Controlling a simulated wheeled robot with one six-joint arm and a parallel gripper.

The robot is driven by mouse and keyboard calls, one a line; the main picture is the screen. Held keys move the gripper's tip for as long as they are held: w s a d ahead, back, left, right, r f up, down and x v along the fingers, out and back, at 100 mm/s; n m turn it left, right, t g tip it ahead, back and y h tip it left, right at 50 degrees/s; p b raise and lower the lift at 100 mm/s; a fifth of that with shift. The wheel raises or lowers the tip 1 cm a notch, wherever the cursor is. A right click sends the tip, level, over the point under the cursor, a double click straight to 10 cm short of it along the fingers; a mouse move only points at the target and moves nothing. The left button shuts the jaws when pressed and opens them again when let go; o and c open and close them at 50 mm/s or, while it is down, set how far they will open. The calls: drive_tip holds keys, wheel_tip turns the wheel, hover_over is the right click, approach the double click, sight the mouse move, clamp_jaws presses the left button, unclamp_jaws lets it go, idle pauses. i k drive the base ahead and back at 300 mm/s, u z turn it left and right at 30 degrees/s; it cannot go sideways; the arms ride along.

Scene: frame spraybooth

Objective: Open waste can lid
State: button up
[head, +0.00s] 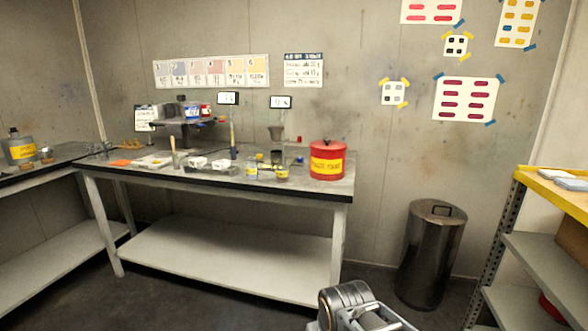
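A red can (327,160) with a yellow label stands upright on the right end of the workbench. Its red domed lid looks closed, with a small dark knob on top. The label's writing is too small to read surely. A tall dark metal bin (430,255) stands on the floor to the right of the bench. Its top also looks closed and has a handle. I cannot tell for certain which of the two the task means, though the red can looks like a waste can. Part of my arm shows at the bottom edge; my gripper is not in view.
The workbench (240,178) carries jars, small tools, trays and a stand left of the red can. A side bench with a bottle (19,148) is at left. Yellow-topped shelving (556,185) stands at right. The floor before the bench looks clear.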

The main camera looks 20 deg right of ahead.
sight(328, 145)
drive_tip(key=z, duration=1.5)
drive_tip(key=i, duration=1.7)
drive_tip(key=u, duration=0.3)
